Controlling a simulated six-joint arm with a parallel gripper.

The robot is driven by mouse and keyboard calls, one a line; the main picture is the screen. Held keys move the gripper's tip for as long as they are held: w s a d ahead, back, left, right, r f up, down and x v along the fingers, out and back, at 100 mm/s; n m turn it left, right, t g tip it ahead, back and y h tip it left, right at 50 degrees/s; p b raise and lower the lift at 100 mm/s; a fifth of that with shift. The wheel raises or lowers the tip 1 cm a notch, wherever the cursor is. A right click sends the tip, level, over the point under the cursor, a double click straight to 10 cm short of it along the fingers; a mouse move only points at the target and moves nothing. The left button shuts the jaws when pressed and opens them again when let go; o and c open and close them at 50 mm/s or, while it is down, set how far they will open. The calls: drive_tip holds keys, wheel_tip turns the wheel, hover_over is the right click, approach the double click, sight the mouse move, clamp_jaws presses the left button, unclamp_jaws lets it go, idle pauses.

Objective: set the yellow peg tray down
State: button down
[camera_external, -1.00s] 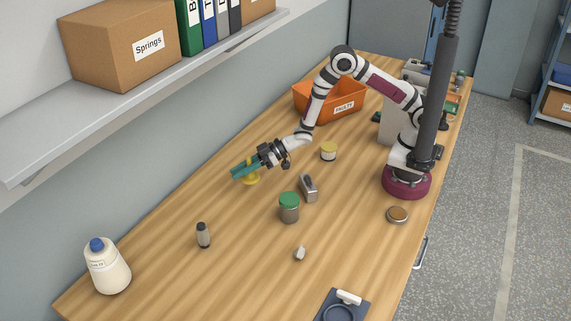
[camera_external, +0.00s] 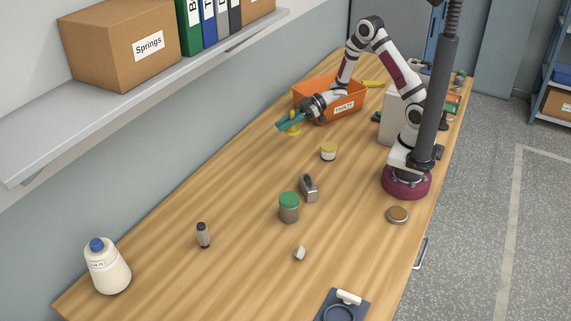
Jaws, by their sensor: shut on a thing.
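My gripper (camera_external: 287,122), with teal fingers, is shut on a small yellow thing, which I take to be the yellow peg tray (camera_external: 293,131). The fingers partly hide it, and its pegs are too small to make out. It is at the left of the orange bin, over the back part of the bench. I cannot tell whether its underside touches the wood or hangs just above it.
The orange bin (camera_external: 346,106) marked FAULTY stands close right of my gripper. A yellow-lidded jar (camera_external: 328,151), a green-lidded jar (camera_external: 289,208), a grey metal block (camera_external: 308,188) and a dark-capped bottle (camera_external: 203,235) stand nearer the camera. Bench between jars and wall is clear.

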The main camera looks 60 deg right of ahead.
drive_tip(key=a+f, duration=0.2)
drive_tip(key=a, duration=0.1)
drive_tip(key=w+a+f, duration=0.1)
drive_tip(key=a+f, duration=0.1)
drive_tip(key=a, duration=0.1)
drive_tip(key=a+f, duration=0.2)
drive_tip(key=a, duration=0.2)
drive_tip(key=shift+w+a+f, duration=0.1)
drive_tip(key=shift+w+f, duration=0.1)
drive_tip(key=shift+w, duration=0.2)
wheel_tip(320, 180, down, 3)
drive_tip(key=shift+a+f, duration=0.15)
drive_tip(key=shift+f, duration=0.35)
drive_tip(key=shift+f, duration=0.2)
drive_tip(key=c, duration=0.8)
unclamp_jaws()
